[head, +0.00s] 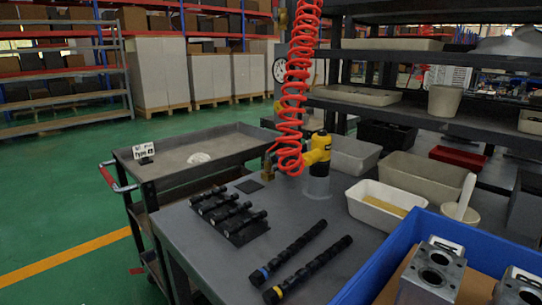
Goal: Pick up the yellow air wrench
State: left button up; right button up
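The lower part of the wrench is hidden in the holder. Neither of my grippers is in view.
Black spool rods (300,255) lie on the bench in front of the wrench. A blue crate (375,270) with metal valve blocks (432,271) is at front right. A white bin (378,205) and shelving stand right. A grey cart (190,155) with a sign stands left.

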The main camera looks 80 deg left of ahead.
aim_at(313, 172)
jog(key=k+u, duration=0.1)
jog(key=u, duration=2.1)
